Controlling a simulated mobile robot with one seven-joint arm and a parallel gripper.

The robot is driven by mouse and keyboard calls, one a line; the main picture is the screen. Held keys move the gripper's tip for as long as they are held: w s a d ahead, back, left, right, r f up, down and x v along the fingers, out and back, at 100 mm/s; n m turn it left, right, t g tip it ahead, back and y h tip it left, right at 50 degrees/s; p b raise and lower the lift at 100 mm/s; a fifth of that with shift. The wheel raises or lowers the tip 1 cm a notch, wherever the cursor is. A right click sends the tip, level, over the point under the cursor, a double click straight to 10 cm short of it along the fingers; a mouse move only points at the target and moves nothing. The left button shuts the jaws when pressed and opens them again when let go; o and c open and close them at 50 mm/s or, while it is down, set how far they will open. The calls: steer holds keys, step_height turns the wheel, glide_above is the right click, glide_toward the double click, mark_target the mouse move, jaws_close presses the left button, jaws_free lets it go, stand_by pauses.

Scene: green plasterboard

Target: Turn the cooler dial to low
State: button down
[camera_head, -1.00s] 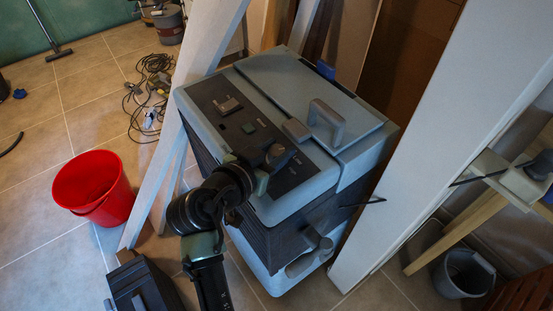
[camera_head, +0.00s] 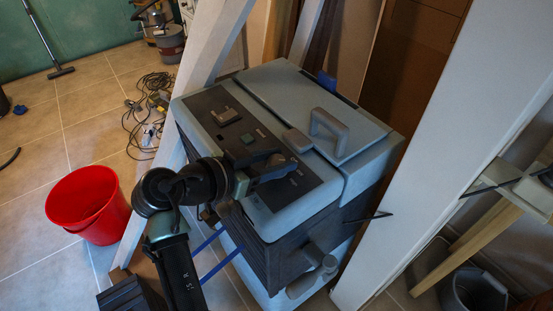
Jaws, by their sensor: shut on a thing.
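The cooler (camera_head: 285,205) is a blue-grey box with a dark control panel (camera_head: 208,105) on its top left side and a handled lid (camera_head: 345,130). My gripper (camera_head: 277,166) is over the front end of that panel, by the "Low" marking side. It is shut on the cooler dial, which is mostly hidden behind the fingers and wrist. My arm comes in from the bottom left, in front of the cooler's near left corner.
A white post (camera_head: 215,45) leans close behind the cooler's left side, and a wide white board (camera_head: 440,140) stands close on its right. A red bucket (camera_head: 88,205) is on the tiled floor at left. Cables (camera_head: 148,115) lie behind it.

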steer(key=shift+c, duration=2.2)
jaws_free()
steer(key=v, duration=1.3)
